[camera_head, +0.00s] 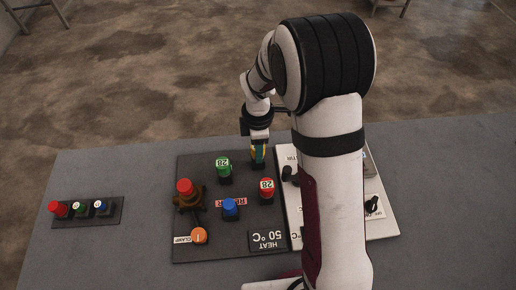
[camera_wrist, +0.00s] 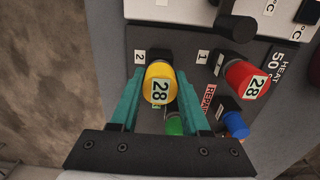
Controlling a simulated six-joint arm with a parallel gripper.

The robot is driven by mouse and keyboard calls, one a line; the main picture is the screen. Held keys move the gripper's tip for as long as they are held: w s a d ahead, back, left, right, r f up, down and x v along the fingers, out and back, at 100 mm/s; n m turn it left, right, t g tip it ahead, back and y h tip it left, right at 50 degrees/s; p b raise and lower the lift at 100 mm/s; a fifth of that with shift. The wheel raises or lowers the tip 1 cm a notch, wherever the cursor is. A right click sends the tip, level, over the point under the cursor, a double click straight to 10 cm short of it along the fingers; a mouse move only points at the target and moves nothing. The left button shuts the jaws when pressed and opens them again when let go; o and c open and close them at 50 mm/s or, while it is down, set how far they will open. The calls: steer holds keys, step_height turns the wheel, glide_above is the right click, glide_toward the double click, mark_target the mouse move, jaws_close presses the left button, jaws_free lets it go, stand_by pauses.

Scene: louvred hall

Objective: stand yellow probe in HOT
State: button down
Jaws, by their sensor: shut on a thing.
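In the head view my gripper (camera_head: 258,155) is at the back right of the dark panel (camera_head: 215,247), with only a little yellow showing between the fingers. I can read no HOT label in either view.
On the panel stand a green probe (camera_head: 223,164), a red probe (camera_head: 267,185), a blue cap (camera_head: 230,206), a red-topped brown fitting (camera_head: 185,188) and an orange clamp knob (camera_head: 199,236). A white panel (camera_head: 382,222) lies right, partly behind my arm. A small capped rack (camera_head: 112,212) lies left.

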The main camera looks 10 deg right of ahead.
step_height(320, 180, up, 9)
stand_by(0.5)
steer(key=d+r+m, duration=0.2)
steer(key=d+m, duration=0.4)
steer(key=d, duration=1.2)
step_height(320, 180, down, 8)
steer(key=shift+d+r, duration=0.15)
steer(key=shift+r, duration=0.1)
steer(key=shift+f, duration=1.8)
